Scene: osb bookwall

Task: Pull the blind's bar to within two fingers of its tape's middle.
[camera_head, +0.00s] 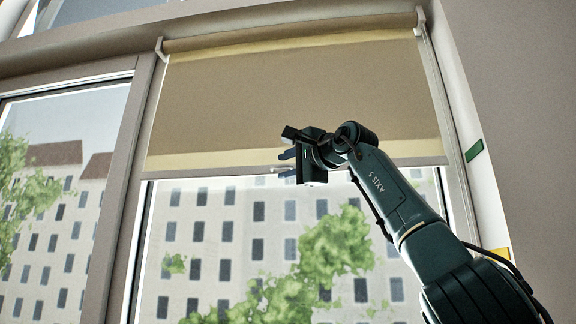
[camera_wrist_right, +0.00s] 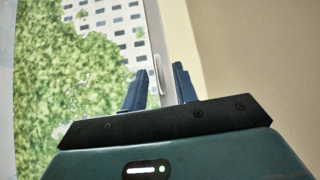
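The tan blind (camera_head: 230,95) hangs over the upper part of the right window. Its pale bar (camera_head: 205,172) runs along the lower edge, with a small white handle (camera_head: 281,169) near the middle. My right gripper (camera_head: 281,163) is at the bar's middle, fingers pointing left. In the right wrist view, its two dark blue fingers (camera_wrist_right: 160,78) are apart, with the handle (camera_wrist_right: 157,72) and bar (camera_wrist_right: 163,40) showing between them; contact cannot be told. A green tape piece (camera_head: 474,150) is on the right side of the window, a little above the bar's height. My left gripper is out of view.
A yellow patch (camera_head: 500,254) sits lower on the right side, partly behind my arm's cable. The window frame (camera_head: 118,200) stands left of the blind. Below the bar is open glass with a building (camera_head: 225,235) and trees outside.

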